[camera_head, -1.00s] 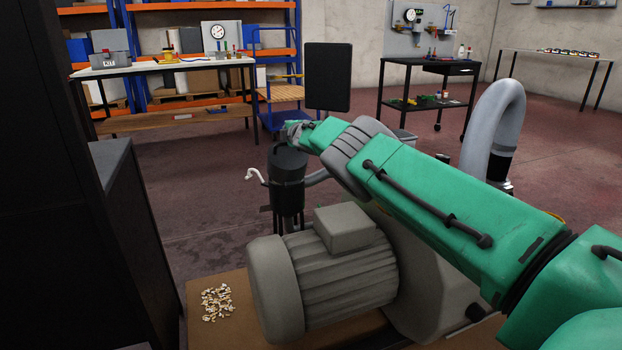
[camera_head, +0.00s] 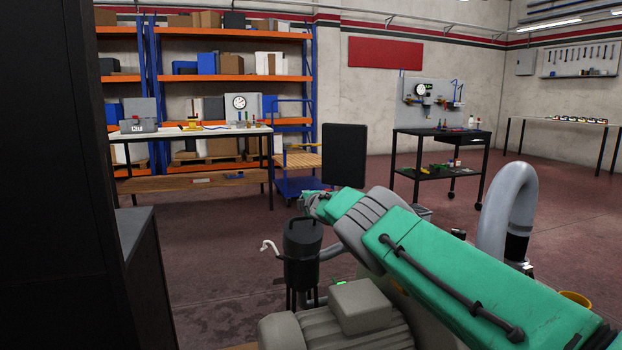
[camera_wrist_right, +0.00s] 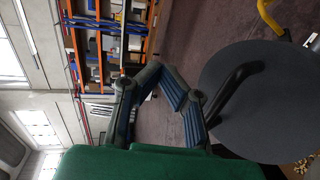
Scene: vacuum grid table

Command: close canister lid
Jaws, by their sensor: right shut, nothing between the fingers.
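The black canister (camera_head: 302,262) stands upright behind the grey motor in the head view. Its dark round lid (camera_head: 296,233) with a bar handle lies on top; whether it is fully seated cannot be told. In the right wrist view the lid (camera_wrist_right: 255,115) fills the right side, its black handle (camera_wrist_right: 232,92) towards the fingers. My right gripper (camera_wrist_right: 153,75) is shut and empty, beside the handle and apparently not holding it. In the head view the right gripper (camera_head: 311,203) is small, just above and behind the canister, partly hidden by my green arm. My left gripper is not in view.
A grey motor (camera_head: 362,308) stands in front of the canister. A pale hooked part (camera_head: 268,246) sticks out at its left. A thick grey hose (camera_head: 512,200) rises at the right. A dark cabinet (camera_head: 150,255) stands at the left. Open floor lies behind.

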